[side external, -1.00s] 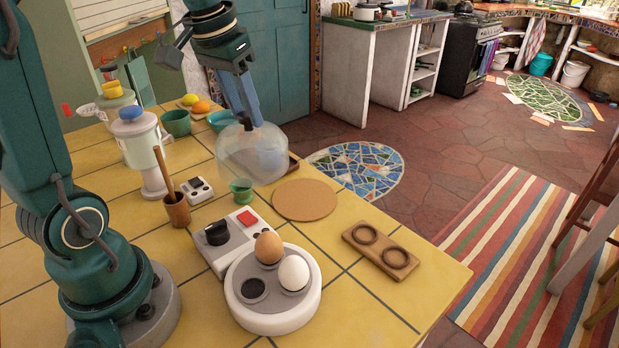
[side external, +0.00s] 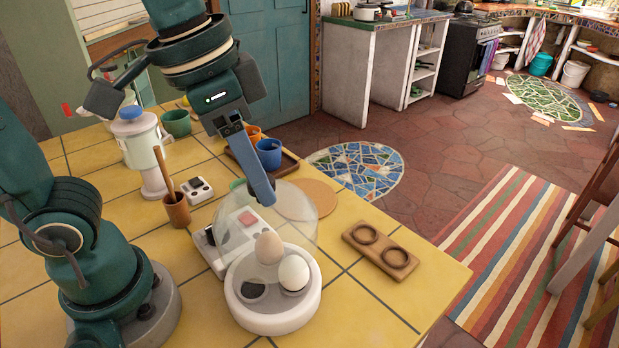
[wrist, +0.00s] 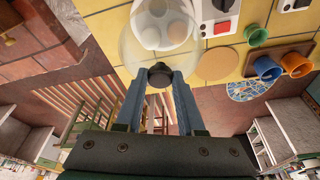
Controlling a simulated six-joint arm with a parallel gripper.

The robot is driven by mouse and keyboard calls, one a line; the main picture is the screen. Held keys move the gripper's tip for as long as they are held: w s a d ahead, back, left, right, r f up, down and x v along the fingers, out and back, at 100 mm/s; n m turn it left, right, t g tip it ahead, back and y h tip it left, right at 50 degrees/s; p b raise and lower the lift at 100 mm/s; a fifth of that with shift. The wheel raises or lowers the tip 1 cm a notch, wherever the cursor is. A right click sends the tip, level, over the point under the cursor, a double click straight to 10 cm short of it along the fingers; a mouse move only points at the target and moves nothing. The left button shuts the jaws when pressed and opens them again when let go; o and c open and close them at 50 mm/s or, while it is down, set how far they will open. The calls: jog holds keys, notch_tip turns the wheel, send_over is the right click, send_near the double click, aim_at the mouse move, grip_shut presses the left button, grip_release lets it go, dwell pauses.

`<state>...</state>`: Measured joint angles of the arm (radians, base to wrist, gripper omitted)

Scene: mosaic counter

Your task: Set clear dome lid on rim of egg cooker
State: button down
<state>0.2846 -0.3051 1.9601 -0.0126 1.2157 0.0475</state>
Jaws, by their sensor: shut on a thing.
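My gripper (side external: 268,203) is shut on the lid's dark knob (wrist: 160,76), which shows between the blue fingers in the wrist view. The egg cooker (side external: 272,322) is a round white base with a brown egg (side external: 269,248) and a white egg (side external: 294,272) in it, and one dark empty cup. The eggs show through the lid in the wrist view. Whether the lid touches the rim, I cannot tell.
A white control box with a red button (side external: 247,220) adjoins the cooker. A wooden two-hole holder (side external: 380,251) lies to the right and a cork mat (side external: 318,196) behind. A wooden cup (side external: 177,212) with a stick stands left. A blue mug (side external: 269,153) is farther back.

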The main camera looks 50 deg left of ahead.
aim_at(254, 202)
jog(key=shift+f, duration=3)
jog(key=shift+f, duration=0.95)
jog(key=shift+c, duration=2.2)
grip_release()
jog(key=shift+r, duration=3.5)
jog(key=shift+a, duration=0.1)
